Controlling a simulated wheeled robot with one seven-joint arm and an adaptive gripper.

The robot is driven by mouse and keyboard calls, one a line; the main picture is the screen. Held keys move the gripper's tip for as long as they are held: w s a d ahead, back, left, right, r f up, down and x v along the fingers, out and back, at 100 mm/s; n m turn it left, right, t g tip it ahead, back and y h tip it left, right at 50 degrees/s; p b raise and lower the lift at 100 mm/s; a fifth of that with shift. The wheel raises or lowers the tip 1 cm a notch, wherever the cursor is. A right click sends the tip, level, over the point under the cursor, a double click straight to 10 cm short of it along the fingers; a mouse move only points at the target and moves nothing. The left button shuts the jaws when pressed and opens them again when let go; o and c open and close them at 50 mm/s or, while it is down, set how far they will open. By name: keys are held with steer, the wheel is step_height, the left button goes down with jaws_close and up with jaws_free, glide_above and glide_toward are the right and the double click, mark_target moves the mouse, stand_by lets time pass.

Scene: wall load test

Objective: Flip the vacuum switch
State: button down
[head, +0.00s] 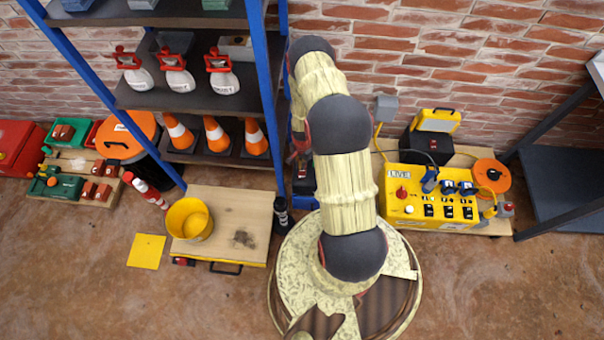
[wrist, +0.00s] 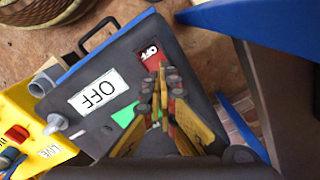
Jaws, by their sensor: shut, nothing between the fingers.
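In the wrist view a dark grey panel (wrist: 92,135) with a blue edge carries a white OFF label (wrist: 97,92).
A yellow power box (head: 430,195) marked LIVE, with plugs and switches, stands right of my arm. A blue-framed shelf (head: 190,90) with cones and spray bottles stands left. A low wooden platform (head: 240,215) holds a yellow bucket (head: 188,219). Open floor lies in front.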

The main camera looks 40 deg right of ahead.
steer(key=shift+f+b, duration=0.9)
steer(key=shift+f, duration=0.25)
stand_by(0.8)
steer(key=shift+r, duration=0.15)
steer(key=shift+r+p, duration=2.3)
steer(key=shift+r, duration=1.1)
